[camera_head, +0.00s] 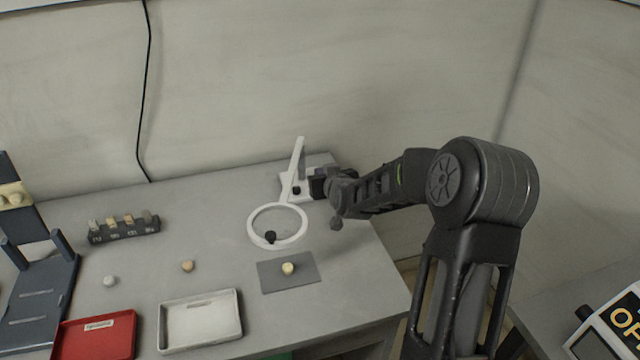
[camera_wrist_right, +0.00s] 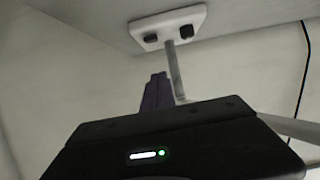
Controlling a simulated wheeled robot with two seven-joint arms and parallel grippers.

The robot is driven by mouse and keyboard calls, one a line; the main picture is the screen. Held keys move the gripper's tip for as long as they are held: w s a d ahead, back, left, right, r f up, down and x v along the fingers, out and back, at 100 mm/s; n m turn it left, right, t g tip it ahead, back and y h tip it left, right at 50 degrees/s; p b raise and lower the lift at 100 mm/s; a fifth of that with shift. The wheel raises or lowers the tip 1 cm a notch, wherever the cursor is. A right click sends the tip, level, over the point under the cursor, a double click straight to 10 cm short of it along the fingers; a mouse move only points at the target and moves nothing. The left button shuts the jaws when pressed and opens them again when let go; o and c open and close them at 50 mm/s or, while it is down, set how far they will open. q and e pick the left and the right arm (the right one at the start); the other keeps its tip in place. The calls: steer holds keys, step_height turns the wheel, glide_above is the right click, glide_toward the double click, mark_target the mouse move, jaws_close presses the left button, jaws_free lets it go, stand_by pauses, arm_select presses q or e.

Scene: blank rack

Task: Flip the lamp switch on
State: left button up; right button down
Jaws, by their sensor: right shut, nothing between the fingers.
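The white lamp (camera_head: 298,155) stands at the back right of the grey table, with a jointed arm and a ring-shaped head (camera_head: 250,228). Its white base (camera_head: 287,193) has a small dark knob (camera_head: 296,190). In the right wrist view the base (camera_wrist_right: 168,22) appears at the top, with two dark parts (camera_wrist_right: 150,38) (camera_wrist_right: 187,27) on it and a pole rising from it. My right gripper (camera_head: 317,185) is shut and empty, close to the right side of the base. Its closed fingers (camera_wrist_right: 156,92) show beside the pole. Contact with the lamp cannot be told.
A grey mat (camera_head: 273,281) bears a pale piece (camera_head: 288,268). A white tray (camera_head: 200,321), a red tray (camera_head: 95,338), a dark holder with several pieces (camera_head: 125,231) and a dark rack (camera_head: 40,285) stand left. A black cable (camera_head: 146,90) hangs along the wall.

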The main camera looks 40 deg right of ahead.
steer(key=shift+x, duration=1.05)
step_height(320, 180, down, 3)
steer(key=shift+s+r, duration=0.1)
steer(key=shift+r, duration=0.1)
steer(key=shift+s+f+p, duration=0.1)
steer(key=shift+f+p, duration=0.25)
steer(key=shift+f, duration=0.4)
steer(key=shift+a, duration=0.1)
steer(key=f+b, duration=0.1)
steer(key=b, duration=0.3)
steer(key=shift+s+f+t+b, duration=0.15)
steer(key=shift+f+t+b, duration=0.1)
steer(key=shift+t+b, duration=0.15)
steer(key=shift+r+p, duration=0.4)
steer(key=shift+p, duration=0.25)
steer(key=shift+r, duration=0.15)
